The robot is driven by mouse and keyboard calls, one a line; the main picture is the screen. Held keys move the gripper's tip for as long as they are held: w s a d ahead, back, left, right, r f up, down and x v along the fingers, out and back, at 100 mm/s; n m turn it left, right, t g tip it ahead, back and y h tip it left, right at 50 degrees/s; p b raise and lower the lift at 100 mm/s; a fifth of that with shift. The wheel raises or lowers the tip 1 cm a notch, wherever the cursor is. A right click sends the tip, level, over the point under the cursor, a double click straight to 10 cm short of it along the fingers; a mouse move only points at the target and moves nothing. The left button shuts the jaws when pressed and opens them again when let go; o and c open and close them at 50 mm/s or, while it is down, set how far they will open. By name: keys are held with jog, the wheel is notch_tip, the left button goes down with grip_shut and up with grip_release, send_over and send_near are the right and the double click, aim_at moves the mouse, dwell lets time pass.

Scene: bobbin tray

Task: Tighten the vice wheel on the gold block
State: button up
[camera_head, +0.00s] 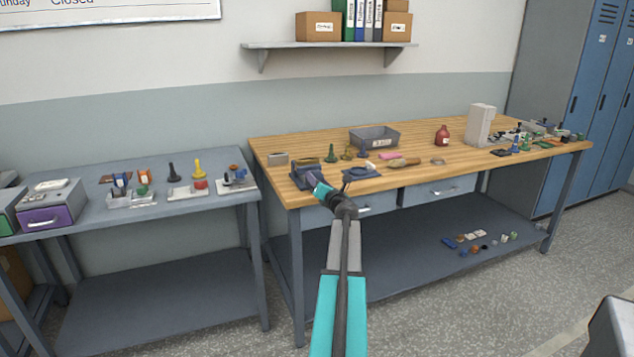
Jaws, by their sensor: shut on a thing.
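A dark blue-grey vice (298,182) stands at the front left corner of the wooden bench. My gripper (314,181) reaches up and left to the right side of this vice and is shut there, apparently on its wheel. The wheel itself is hidden behind the gripper or too small to make out. A small gold-brown shape (304,160) shows just behind the vice top. I cannot tell whether it is the gold block or whether it sits between the jaws.
On the wooden bench (480,177), a dark blue fixture (362,174) stands just right of my gripper. A green piece (330,153) and a grey bin (375,138) are behind. A grey table (80,236) adjoins left.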

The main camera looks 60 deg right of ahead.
jog(key=shift+w+a, duration=0.1)
dwell(0.5)
jog(key=o, duration=1)
jog(key=shift+o, duration=0.2)
jog(key=v, duration=1.3)
jog(key=shift+s+a+b, duration=0.25)
jog(key=shift+s+b, duration=0.1)
jog(key=shift+b, duration=0.1)
